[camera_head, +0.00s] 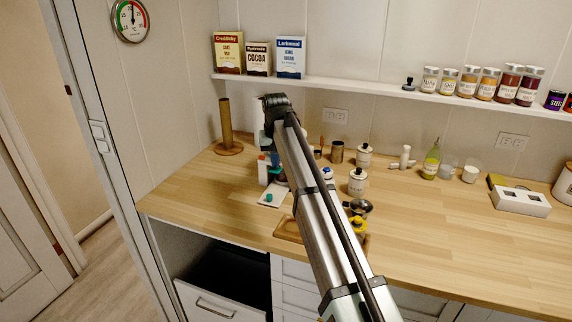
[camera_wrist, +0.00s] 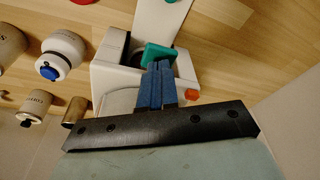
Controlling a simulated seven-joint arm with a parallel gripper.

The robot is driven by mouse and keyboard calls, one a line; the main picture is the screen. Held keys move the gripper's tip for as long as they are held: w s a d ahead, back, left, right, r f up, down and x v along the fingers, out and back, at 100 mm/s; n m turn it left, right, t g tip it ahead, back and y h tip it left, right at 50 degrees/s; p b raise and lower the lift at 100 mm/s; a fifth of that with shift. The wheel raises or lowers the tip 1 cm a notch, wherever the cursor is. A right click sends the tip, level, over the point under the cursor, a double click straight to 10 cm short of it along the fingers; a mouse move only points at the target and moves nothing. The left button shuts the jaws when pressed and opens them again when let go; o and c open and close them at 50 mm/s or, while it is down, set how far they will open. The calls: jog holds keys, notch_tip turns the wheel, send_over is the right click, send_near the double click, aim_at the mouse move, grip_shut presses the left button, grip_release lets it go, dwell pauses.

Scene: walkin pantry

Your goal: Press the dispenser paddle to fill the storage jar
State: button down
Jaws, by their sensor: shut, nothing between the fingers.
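The white dispenser (camera_head: 264,176) stands on the counter below my arm's end, with a pale plate (camera_head: 273,193) in front and a small orange part on its side. The teal paddle (camera_wrist: 160,54) shows at its front in the wrist view. My gripper (camera_wrist: 157,68) is shut and empty, with its blue fingers pointing down at the dispenser. The fingertips overlap the paddle's near edge; I cannot tell whether they touch it. A dark round opening (camera_wrist: 136,58) beside the paddle is partly hidden; I cannot tell whether it is the storage jar. My arm hides part of the dispenser in the head view.
A jar with a blue knob (camera_wrist: 62,55) is close beside the dispenser. A brown paper-roll stand (camera_head: 226,130) is at left. A shelf (camera_head: 345,86) runs above. The counter's front left is clear.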

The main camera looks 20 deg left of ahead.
jog(key=shift+f, duration=0.75)
dwell(0.3)
dwell(0.4)
jog(key=shift+r, duration=1.8)
notch_tip(320, 180, up, 5)
jog(key=shift+f, duration=3.2)
jog(key=shift+f, duration=0.2)
